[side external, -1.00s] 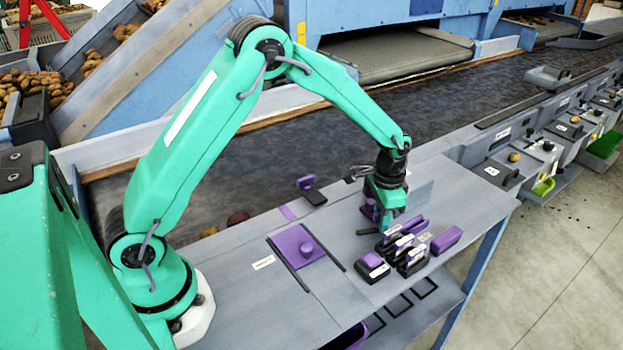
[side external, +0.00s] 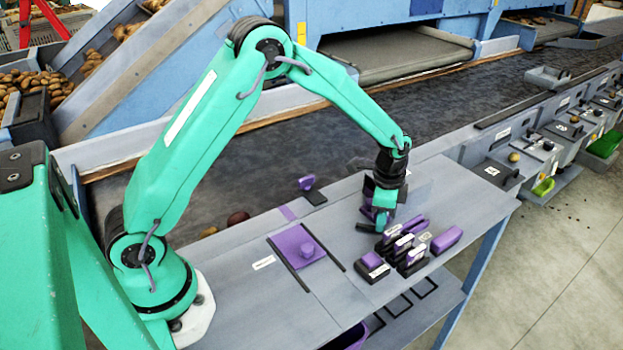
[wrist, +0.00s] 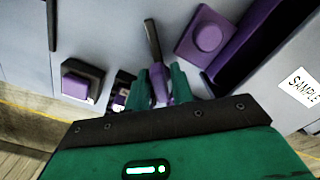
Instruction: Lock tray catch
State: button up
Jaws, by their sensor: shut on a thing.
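My gripper (side external: 382,212) points down at the grey bench, with its fingers low beside a group of purple-and-black blocks. In the wrist view its two green fingers (wrist: 160,85) are shut on a small purple part with a dark bar, which looks like the tray catch (wrist: 153,42). The bar extends away from the fingertips. In the side view the dark bar (side external: 368,227) lies low to the left of the fingers. A purple block with a round knob (wrist: 208,38) and a long purple wall (wrist: 248,45) are just right of the fingers in the wrist view.
Several purple-and-black blocks (side external: 408,245) stand close in front of my gripper. A purple plate with a knob (side external: 298,243) lies between dark rails on the left. A purple-topped black piece (side external: 312,192) is behind it. A SAMPLE label (wrist: 304,86) shows in the wrist view.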

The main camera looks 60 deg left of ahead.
jog(key=o, duration=0.3)
jog(key=shift+r, duration=0.15)
jog(key=shift+r, duration=2.35)
jog(key=shift+r, duration=1)
jog(key=shift+f, duration=0.2)
jog(key=shift+f, duration=3.3)
